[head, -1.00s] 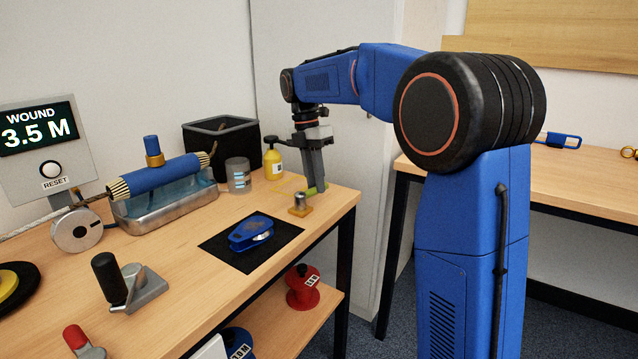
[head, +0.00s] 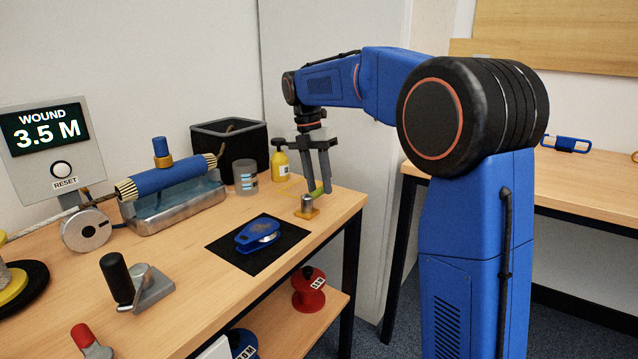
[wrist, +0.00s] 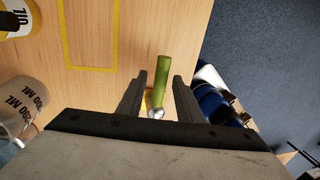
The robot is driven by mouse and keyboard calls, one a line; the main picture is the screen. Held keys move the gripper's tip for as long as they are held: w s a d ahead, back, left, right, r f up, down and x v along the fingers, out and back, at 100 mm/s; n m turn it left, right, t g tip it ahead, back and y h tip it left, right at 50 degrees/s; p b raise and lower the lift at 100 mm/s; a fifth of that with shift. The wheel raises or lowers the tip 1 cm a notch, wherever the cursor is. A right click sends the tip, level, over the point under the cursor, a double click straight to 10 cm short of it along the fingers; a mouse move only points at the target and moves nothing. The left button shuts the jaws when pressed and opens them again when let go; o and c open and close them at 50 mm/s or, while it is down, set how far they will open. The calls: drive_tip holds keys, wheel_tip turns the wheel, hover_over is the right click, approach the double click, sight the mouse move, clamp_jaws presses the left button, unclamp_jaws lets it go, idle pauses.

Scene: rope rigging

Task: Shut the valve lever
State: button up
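The valve lever is a green handle (head: 318,188) on a short metal post with a yellow base (head: 308,212), near the far right corner of the bench. In the wrist view the green lever (wrist: 162,80) reaches away from the rounded metal post top (wrist: 156,113). My gripper (head: 319,187) points down over the lever. In the wrist view my gripper (wrist: 158,82) is open, one finger on each side of the lever, with gaps visible on both sides. The exact finger height relative to the lever is hard to tell.
A yellow bottle (head: 279,161), a clear beaker (head: 245,178) and a black bin (head: 229,146) stand left of the gripper. A blue pulley (head: 258,234) lies on a black mat (head: 238,258) in front. The bench's right edge is close by.

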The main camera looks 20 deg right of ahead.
idle(0.3)
wheel_tip(320, 180, up, 17)
drive_tip(key=w+a, duration=0.2)
drive_tip(key=shift+w, duration=0.3)
idle(0.4)
drive_tip(key=s+d+f+m+t, duration=0.2)
drive_tip(key=s+f+m, duration=0.3)
drive_tip(key=s, duration=0.5)
drive_tip(key=s+d+f+m+t, duration=0.1)
drive_tip(key=s+d+f+m, duration=0.2)
drive_tip(key=s+m, duration=0.6)
drive_tip(key=s+d+f+m+t+y, duration=0.1)
drive_tip(key=s+f+m+t, duration=0.2)
drive_tip(key=s+f+m, duration=0.8)
drive_tip(key=s+f, duration=0.9)
drive_tip(key=f, duration=0.2)
drive_tip(key=shift+s+d+m+t, duration=0.2)
drive_tip(key=shift+s+m+t, duration=0.1)
drive_tip(key=shift+r, duration=0.1)
